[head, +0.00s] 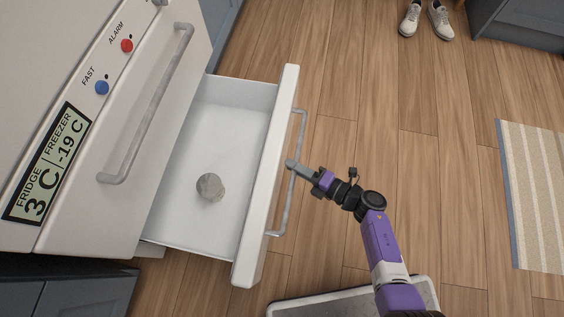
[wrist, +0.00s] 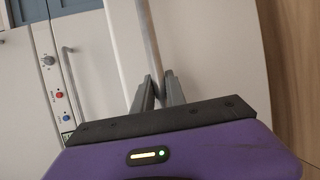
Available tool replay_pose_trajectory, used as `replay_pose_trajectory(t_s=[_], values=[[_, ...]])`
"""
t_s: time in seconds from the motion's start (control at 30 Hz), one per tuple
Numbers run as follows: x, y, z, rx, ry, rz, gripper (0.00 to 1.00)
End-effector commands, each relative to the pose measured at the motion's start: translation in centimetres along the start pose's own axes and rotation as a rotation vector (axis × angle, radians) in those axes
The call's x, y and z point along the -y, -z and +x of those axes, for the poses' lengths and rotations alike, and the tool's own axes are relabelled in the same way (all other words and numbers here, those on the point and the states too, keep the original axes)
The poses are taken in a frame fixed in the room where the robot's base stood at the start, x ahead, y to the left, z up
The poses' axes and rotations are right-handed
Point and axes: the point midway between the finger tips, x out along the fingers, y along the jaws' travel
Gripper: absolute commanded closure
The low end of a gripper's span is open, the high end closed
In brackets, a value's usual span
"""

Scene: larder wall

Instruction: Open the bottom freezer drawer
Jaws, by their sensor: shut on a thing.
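The bottom freezer drawer (head: 263,190) is pulled well out from the white fridge-freezer. Its white inside shows, with one round greyish lump (head: 210,187) lying on the drawer floor. A grey bar handle (head: 303,135) runs along the drawer front. My gripper (head: 292,164) is at the middle of this handle, shut on the bar. In the wrist view the two fingers (wrist: 158,92) close around the handle bar (wrist: 150,45).
Above the drawer is a closed front with its own bar handle (head: 152,105), a red knob, a blue knob and a display (head: 47,163). Wooden floor (head: 400,90) is clear to the right. A striped rug (head: 535,190) and white shoes (head: 426,20) lie further off.

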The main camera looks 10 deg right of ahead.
Motion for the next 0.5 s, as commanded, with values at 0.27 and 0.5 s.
replay_pose_trajectory(t_s=[0.27,0.5], values=[[0.42,-0.62,-1.47,0.002,0.002,0.000,1.00],[0.44,-0.65,-1.53,0.002,0.003,0.000,1.00]])
